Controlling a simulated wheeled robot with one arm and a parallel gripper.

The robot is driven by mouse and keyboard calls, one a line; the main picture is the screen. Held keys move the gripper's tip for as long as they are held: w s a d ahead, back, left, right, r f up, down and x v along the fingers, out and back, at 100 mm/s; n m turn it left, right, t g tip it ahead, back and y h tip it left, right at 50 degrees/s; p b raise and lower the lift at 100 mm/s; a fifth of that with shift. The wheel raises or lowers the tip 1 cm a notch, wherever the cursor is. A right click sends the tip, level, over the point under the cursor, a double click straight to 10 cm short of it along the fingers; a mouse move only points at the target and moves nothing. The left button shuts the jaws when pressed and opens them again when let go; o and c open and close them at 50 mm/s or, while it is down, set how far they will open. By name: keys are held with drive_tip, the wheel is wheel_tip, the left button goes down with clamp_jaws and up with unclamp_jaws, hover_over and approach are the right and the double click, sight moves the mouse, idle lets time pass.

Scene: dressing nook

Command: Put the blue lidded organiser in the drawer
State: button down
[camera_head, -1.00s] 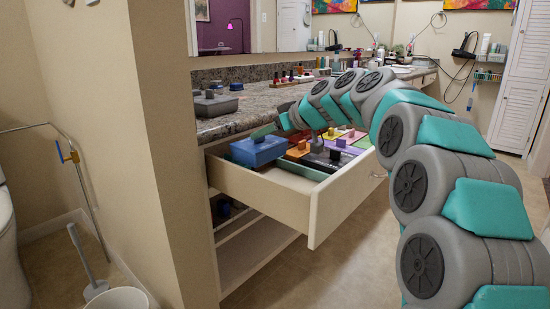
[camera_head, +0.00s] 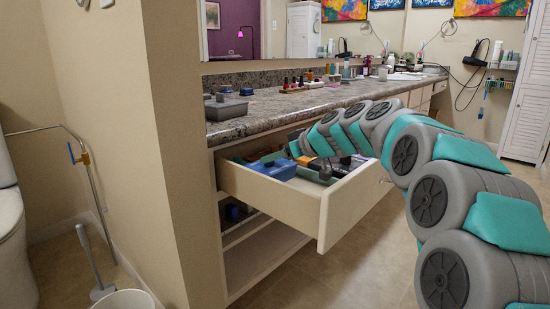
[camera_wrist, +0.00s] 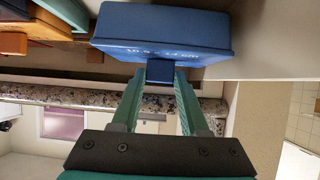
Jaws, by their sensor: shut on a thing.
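The blue lidded organiser (camera_head: 281,171) shows low in the left part of the open drawer (camera_head: 268,200) in the head view, partly hidden by the drawer wall. In the wrist view the organiser (camera_wrist: 165,28) fills the top middle, with white size lettering on its side. My gripper (camera_wrist: 160,74) is shut on the organiser's small dark-blue knob. In the head view my gripper's fingers are hard to make out. I cannot tell whether the organiser's base rests on the drawer floor.
Other boxes, including an orange one (camera_head: 295,149) and a black one (camera_head: 325,165), share the drawer. The orange box (camera_wrist: 13,43) is left of the organiser in the wrist view. The granite counter (camera_head: 265,108) overhangs the drawer's back and bears bottles and a grey tray (camera_head: 226,110).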

drive_tip(key=shift+f+b, duration=0.4)
drive_tip(key=shift+b, duration=0.1)
drive_tip(key=shift+c, duration=2.1)
unclamp_jaws()
